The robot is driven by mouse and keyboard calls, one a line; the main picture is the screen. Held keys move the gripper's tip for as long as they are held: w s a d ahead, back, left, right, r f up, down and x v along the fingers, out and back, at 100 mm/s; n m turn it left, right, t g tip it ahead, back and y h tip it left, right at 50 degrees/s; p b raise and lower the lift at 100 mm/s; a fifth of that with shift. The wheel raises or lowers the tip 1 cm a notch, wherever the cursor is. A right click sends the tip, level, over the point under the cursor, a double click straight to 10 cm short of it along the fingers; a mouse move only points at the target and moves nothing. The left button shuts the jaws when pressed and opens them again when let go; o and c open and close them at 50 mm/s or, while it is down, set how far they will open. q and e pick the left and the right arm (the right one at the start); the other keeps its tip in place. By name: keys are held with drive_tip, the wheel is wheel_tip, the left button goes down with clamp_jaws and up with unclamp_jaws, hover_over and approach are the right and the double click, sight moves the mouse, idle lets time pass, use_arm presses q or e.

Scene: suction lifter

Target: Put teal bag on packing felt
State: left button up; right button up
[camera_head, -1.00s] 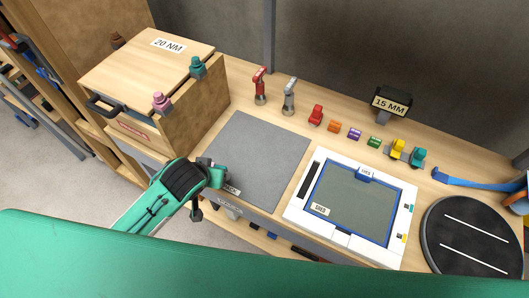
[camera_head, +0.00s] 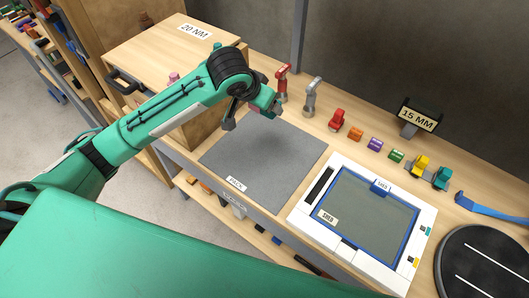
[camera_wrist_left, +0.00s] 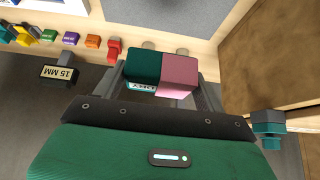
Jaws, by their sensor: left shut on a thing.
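My left gripper (camera_head: 255,106) is above the back-left edge of the packing felt (camera_head: 270,150), a flat grey mat marked PACK on the bench. In the left wrist view my left gripper (camera_wrist_left: 163,85) is shut on the teal bag (camera_wrist_left: 144,66), a small block that is dark teal on one side and pink on the other, with a white label. In the head view my gripper mostly hides the bag. The felt's visible surface is bare. My right gripper is not in view.
A wooden box (camera_head: 150,55) marked 20 NM stands left of the felt, with my arm across it. A red tool (camera_head: 282,82) and a grey tool (camera_head: 311,95) stand behind the felt. A white-framed tray (camera_head: 305,208) lies to its right. Several small coloured items line the back.

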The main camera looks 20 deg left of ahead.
use_arm(q)
wheel_tip(320, 180, down, 15)
drive_tip(key=shift+f+p, duration=0.15)
drive_tip(key=shift+p, duration=1)
wheel_tip(320, 180, down, 4)
drive_tip(key=shift+f+p, duration=0.1)
drive_tip(key=shift+p, duration=0.2)
drive_tip(key=shift+f, duration=0.15)
drive_tip(key=o, duration=1)
drive_tip(key=shift+c, duration=0.2)
drive_tip(key=b+v, duration=0.1)
drive_tip(key=v, duration=1.1)
drive_tip(key=shift+b, duration=0.3)
